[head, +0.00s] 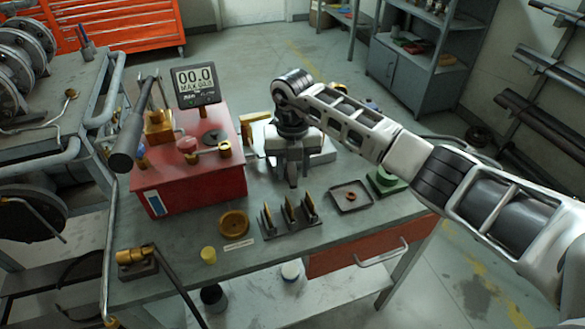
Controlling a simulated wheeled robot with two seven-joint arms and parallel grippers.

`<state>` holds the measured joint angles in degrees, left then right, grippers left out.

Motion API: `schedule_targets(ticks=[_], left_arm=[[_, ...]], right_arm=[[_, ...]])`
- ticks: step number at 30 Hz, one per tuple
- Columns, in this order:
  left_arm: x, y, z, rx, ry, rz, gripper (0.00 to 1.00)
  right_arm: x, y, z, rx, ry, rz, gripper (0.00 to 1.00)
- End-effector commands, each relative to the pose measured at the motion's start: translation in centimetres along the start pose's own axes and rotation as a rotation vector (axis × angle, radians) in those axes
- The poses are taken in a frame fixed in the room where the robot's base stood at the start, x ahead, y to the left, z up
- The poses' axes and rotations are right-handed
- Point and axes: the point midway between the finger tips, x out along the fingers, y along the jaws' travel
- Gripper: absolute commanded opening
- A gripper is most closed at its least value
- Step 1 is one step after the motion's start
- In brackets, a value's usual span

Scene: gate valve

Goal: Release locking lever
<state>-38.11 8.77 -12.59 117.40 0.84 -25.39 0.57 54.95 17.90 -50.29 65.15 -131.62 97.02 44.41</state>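A red box-shaped unit (190,185) stands on the left half of the workbench. I cannot tell for certain which part is the locking lever. A long bar with a thick dark handle (128,142) slants over the unit's left side. My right gripper (292,182) points down over the bench, right of the red unit and apart from it. Its fingers look narrow from here, and whether they are parted is unclear. My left gripper does not show.
A display (196,86) reading 00.0 stands behind the unit. In front are a brass ring (233,223), a rack of upright pointed pieces (289,214) and a dark tray (351,197). A brass fitting with a long dark rod (177,285) sits front left.

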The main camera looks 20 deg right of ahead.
Motion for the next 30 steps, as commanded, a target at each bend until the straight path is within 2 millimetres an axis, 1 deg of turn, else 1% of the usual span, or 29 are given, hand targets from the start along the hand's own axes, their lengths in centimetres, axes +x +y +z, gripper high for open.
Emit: schedule_targets(ticks=[1, 4, 12, 13, 14, 15, 17, 22, 27, 30], left_arm=[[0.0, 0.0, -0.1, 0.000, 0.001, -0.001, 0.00], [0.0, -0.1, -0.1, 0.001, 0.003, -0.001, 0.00], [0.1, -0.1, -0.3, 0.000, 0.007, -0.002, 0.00], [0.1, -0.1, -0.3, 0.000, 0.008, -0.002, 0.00], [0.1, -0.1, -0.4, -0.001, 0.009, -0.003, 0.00], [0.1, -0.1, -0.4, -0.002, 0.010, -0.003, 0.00], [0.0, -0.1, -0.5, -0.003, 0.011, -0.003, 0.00], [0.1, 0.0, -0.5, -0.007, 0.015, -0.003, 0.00], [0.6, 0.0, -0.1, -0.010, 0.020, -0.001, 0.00], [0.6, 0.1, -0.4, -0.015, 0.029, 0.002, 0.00]], right_arm=[[0.4, 0.0, 0.0, 0.000, 0.001, 0.001, 0.38], [0.9, 0.1, 0.0, 0.000, 0.001, 0.001, 0.38], [1.0, 0.1, 0.0, -0.001, 0.000, 0.001, 0.38], [1.0, 0.1, 0.0, 0.000, 0.000, 0.001, 0.35], [1.0, 0.1, 0.0, -0.001, 0.000, 0.001, 0.27], [1.0, 0.1, 0.0, -0.001, 0.000, 0.001, 0.16], [1.0, 0.0, 0.0, 0.000, 0.000, 0.001, 0.00], [1.0, -0.1, 0.0, -0.014, -0.001, 0.001, 0.00], [1.2, -0.8, 0.2, -0.174, -0.004, -0.002, 0.00], [1.1, -1.0, 0.2, -0.242, -0.002, -0.001, 0.00]])
